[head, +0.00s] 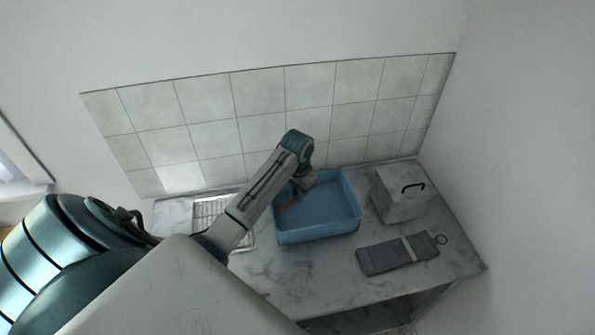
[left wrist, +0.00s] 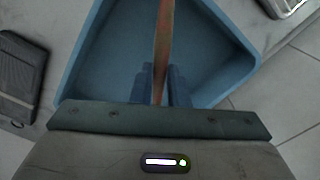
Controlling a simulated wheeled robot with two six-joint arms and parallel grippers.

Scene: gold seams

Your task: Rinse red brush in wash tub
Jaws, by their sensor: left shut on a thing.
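The blue wash tub (head: 318,232) stands on a marble-patterned counter. My left gripper (head: 297,192) reaches over the tub's left part from above. In the left wrist view my left gripper (left wrist: 160,85) is shut on the red brush (left wrist: 164,40), a thin reddish-brown stick running up the picture between the fingers. The tub (left wrist: 84,50) fills the background of the left wrist view. The brush's tip is not clear, and I cannot tell whether it touches the tub's bottom.
A metal rack (head: 208,209) lies left of the tub, partly behind my arm. A grey box with a black handle (head: 401,205) stands to the right. A dark grey flat case with a light strap and a ring (head: 384,257) lies in front of it. A tiled wall stands behind.

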